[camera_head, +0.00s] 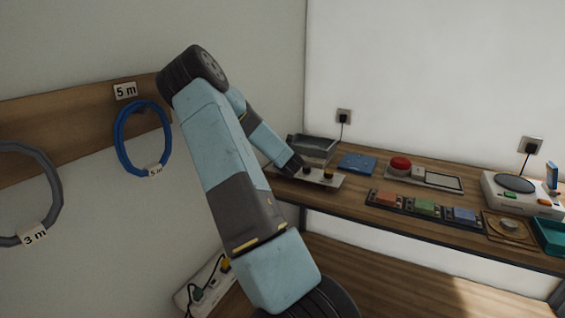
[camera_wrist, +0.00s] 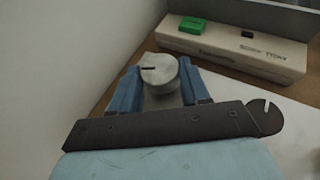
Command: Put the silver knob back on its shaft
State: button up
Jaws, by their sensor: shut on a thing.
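My gripper (camera_wrist: 160,88) is shut on the silver knob (camera_wrist: 158,68), which sits between the two blue fingers in the wrist view. The knob is a short round cylinder with a dark pointer line on its top face. In the head view my gripper (camera_head: 296,166) is low over the left end of a pale panel (camera_head: 322,181) on the shelf, and the silver knob cannot be made out there. A dark knob with a pale line (camera_wrist: 266,117) shows right of my gripper in the wrist view. The shaft is hidden, and I cannot tell whether the knob touches it.
A cream box (camera_wrist: 225,47) with a green button (camera_wrist: 194,26) lies beyond the knob. A grey tray (camera_head: 313,146) stands behind the panel. A blue plate (camera_head: 358,162) and a red button unit (camera_head: 400,164) are to the right. A wall is close on the left.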

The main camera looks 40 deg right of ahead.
jog(key=shift+f, duration=0.7)
jog(key=o, duration=1.1)
jog(key=shift+o, duration=0.2)
jog(key=shift+a+r, duration=0.1)
jog(key=shift+r, duration=0.3)
jog(key=v, duration=1.2)
jog(key=s+a+r+m+g+y, duration=0.1)
jog(key=s+a+r+m+y, duration=0.1)
jog(key=s+a+r+m, duration=0.5)
jog(key=s+a+r+m+g+y, duration=0.2)
jog(key=a+r+m, duration=0.2)
jog(key=a+m, duration=0.7)
jog(key=s+a+r+m+g+y, duration=0.1)
jog(key=s+a+r+m+y, duration=0.4)
jog(key=a, duration=0.7)
jog(key=s+a+r+m, duration=0.2)
jog(key=s+a+m, duration=0.1)
jog(key=s+a, duration=0.2)
jog(key=s+a+r+m+g+h, duration=0.1)
jog(key=s+a+r+m, duration=0.1)
jog(key=s, duration=0.5)
jog(key=a+m, duration=0.1)
jog(key=a, duration=0.1)
jog(key=shift+a+r+g+h, duration=0.3)
jog(key=shift+a+r, duration=0.05)
